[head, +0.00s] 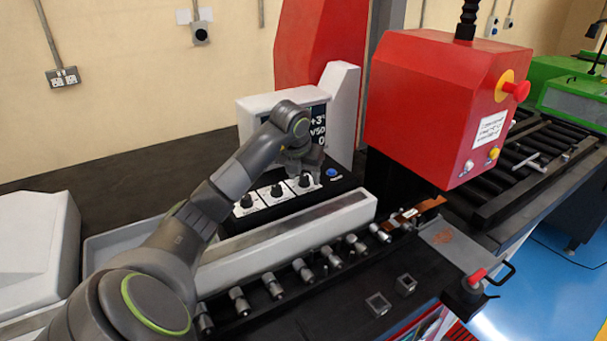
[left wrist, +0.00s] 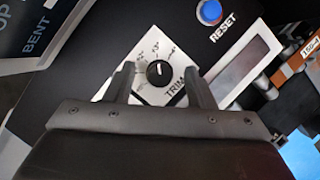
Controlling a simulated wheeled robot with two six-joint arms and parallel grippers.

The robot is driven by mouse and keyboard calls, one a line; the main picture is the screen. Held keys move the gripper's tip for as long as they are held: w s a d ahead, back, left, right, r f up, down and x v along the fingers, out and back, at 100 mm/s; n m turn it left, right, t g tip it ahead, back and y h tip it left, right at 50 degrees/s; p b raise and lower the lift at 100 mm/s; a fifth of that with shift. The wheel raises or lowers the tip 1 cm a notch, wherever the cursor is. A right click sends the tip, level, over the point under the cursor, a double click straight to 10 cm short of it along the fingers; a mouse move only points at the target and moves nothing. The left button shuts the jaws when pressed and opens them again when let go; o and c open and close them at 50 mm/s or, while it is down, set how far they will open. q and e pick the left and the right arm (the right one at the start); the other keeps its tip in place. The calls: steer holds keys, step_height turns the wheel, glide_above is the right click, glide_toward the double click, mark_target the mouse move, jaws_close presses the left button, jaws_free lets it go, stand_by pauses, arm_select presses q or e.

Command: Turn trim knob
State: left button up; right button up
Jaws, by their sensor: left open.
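The trim knob (left wrist: 157,72) is a small black dial with a white pointer line on a white plate marked TRIM in the left wrist view. In the head view the trim knob (head: 304,180) is the rightmost of three knobs on the black control panel. My left gripper (left wrist: 160,80) is open, with one finger on each side of the knob and gaps between fingers and knob. In the head view my left gripper (head: 305,165) hangs just above the panel and partly covers the display behind it. My right gripper is not in view.
A blue reset button (head: 332,173) sits right of the trim knob. Two other knobs, the middle one (head: 276,190) and the left one (head: 246,201), lie beside it. A white display (head: 252,108) stands behind; a row of rollers (head: 273,286) runs in front. A red machine head (head: 425,100) is at right.

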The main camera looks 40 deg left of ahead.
arm_select(q)
steer(key=shift+r, duration=0.1)
steer(key=p+v, duration=0.5)
steer(key=v, duration=1.2)
steer(key=shift+p, duration=0.35)
